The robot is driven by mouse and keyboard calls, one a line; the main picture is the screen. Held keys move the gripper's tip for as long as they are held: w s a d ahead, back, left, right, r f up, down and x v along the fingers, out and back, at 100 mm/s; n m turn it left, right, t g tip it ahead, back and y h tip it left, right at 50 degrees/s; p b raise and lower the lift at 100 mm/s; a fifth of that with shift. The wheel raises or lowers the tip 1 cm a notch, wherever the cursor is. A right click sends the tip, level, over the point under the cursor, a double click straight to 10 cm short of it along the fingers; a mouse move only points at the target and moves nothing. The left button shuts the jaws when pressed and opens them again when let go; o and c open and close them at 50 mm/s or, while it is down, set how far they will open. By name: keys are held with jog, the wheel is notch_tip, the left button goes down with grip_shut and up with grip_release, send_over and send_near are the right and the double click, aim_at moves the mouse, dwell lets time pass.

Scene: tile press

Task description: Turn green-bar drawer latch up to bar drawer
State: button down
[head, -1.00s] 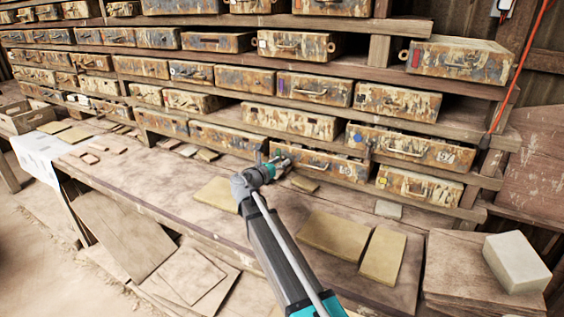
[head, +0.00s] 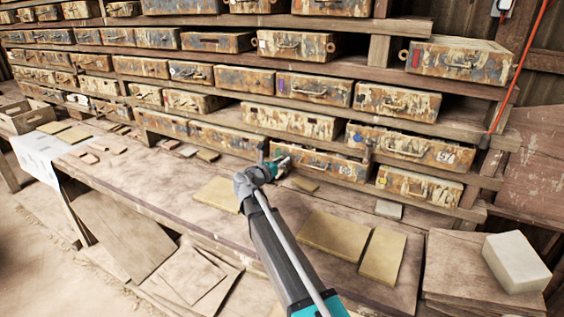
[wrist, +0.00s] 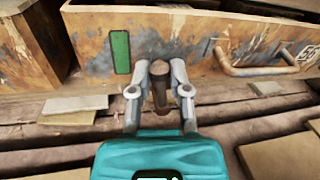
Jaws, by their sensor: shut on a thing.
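The green-bar drawer (wrist: 195,38) fills the top of the wrist view, with a green bar (wrist: 121,51) on its rusty, peeling front. Its curved handle (wrist: 262,66) is to the right. My gripper (wrist: 161,75) is shut on a brown, rusty latch (wrist: 160,88) in front of the drawer, just right of the green bar. The latch looks roughly upright between the two fingers; its far end is close to the drawer front. In the head view my gripper (head: 281,163) is at the lower row, against the drawer (head: 325,160), and hides its left part.
Several worn drawers fill the shelves (head: 470,135) above and beside. The wooden bench (head: 160,190) below carries loose yellowish tiles (head: 333,235) and small pieces. A pale block (head: 516,262) sits on boards at the right.

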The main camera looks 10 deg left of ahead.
jog(key=shift+s+d+m+p, duration=0.15)
jog(key=shift+d+m+p, duration=0.25)
jog(key=shift+m, duration=0.6)
jog(key=c, duration=0.7)
grip_release()
jog(key=shift+w+a+n+b, duration=0.2)
jog(key=shift+a+n+b, duration=0.2)
jog(key=shift+n, duration=0.5)
jog(key=v, duration=1.3)
jog(key=shift+s+a, duration=0.2)
jog(key=shift+s, duration=0.15)
